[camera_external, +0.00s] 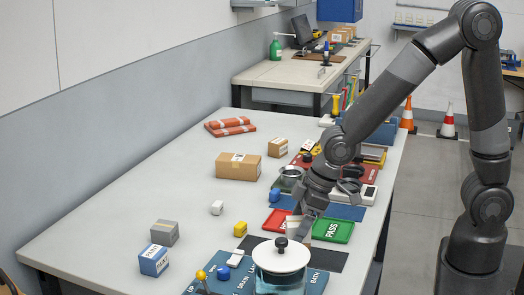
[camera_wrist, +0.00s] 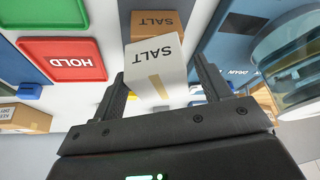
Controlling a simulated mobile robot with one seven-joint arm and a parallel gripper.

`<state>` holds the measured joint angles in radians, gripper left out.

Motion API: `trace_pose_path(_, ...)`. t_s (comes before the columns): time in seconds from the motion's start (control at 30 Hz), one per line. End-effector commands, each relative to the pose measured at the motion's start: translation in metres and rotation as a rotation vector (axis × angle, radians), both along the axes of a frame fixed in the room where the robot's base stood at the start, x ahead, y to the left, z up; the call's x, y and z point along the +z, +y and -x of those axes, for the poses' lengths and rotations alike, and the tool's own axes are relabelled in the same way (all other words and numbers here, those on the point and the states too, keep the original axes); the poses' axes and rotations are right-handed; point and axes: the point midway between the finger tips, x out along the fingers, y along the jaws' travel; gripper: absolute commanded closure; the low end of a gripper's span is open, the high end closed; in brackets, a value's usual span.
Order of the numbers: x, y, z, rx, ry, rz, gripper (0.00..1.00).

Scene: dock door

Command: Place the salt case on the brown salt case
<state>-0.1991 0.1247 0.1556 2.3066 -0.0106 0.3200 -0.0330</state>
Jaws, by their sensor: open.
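The salt case (camera_wrist: 158,66) is a white box marked SALT with a tan strip on the face toward the wrist camera. It lies between the two fingers of my gripper (camera_wrist: 160,76). The brown salt case (camera_wrist: 153,24) is just beyond it, its SALT face lined up with the white one. The white case looks stacked on the brown one; I cannot tell whether a small gap is left. My gripper is open, one finger on each side of the white case. In the external view my gripper (camera_external: 307,208) is low over the table and partly hides the cases.
A red HOLD tray (camera_wrist: 62,60) and a green PASS tray (camera_external: 333,230) are close by. A lidded glass bath (camera_external: 281,272) stands on a blue board (camera_external: 226,275) near the front. Cartons (camera_external: 238,167) and small blocks are on the left.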

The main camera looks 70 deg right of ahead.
Motion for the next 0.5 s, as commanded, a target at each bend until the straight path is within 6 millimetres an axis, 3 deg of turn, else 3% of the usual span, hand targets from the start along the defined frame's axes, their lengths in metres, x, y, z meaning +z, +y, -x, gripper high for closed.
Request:
trace_pose_path(0.17,0.014,-0.002,0.003,0.000,-0.004,-0.001,0.29)
trace_pose_path(0.5,0.067,-0.010,0.024,-0.001,-0.006,-0.002,0.29)
